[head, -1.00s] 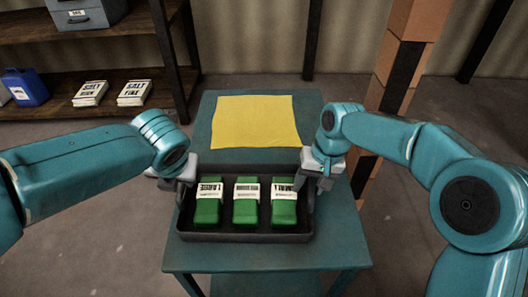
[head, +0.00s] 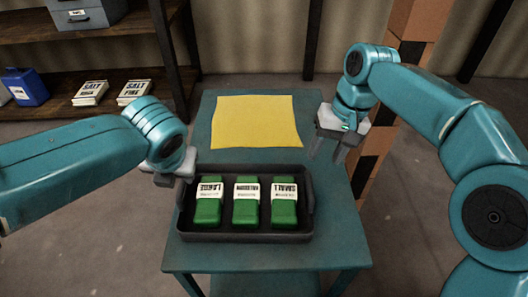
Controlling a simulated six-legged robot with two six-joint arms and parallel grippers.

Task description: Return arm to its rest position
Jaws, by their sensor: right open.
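My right gripper (head: 326,150) is open and empty, above the right edge of the teal table (head: 335,235), clear of the tray. My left gripper (head: 172,180) is at the left end of the black tray (head: 245,238). Its fingers are mostly hidden behind its own wrist and the tray wall, so I cannot tell whether it grips the wall. The tray rests on the table and holds three green packs with white labels: LARGE (head: 208,212) at left, a middle one (head: 246,211), and SMALL (head: 284,212) at right.
A yellow cloth (head: 256,121) lies flat on the table behind the tray. A shelf (head: 60,112) at the back left holds a blue jug (head: 26,87) and white salt bags (head: 134,92). A stack of orange-brown blocks (head: 415,20) stands close behind my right arm.

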